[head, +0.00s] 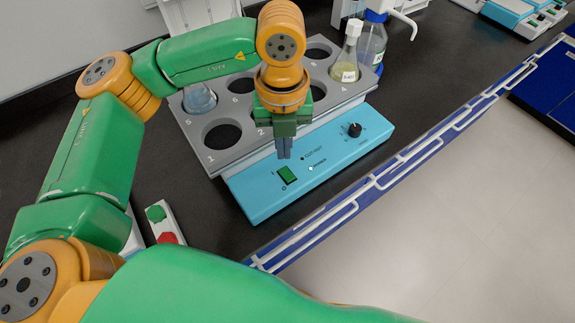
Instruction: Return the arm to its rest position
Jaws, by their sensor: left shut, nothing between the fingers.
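My left arm comes in from the left and reaches over the multi distiller (222,162). My left gripper (284,154) points down with its fingers shut and nothing between them. It hangs over the front of the blue control panel (335,160), near the green power switch (287,174). I cannot tell whether the fingertips touch the panel. A black knob (355,130) is at the panel's right. The grey top has numbered round wells, several of them empty. A flask with yellowish liquid (347,70) stands in the right well. My right gripper is not in view.
A flask with pale blue liquid (199,98) sits in a left well, close to my arm. A blue-capped bottle (373,45) stands behind the distiller. A box with green and red buttons (161,222) lies at the left. The black bench (400,100) is clear right of the distiller.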

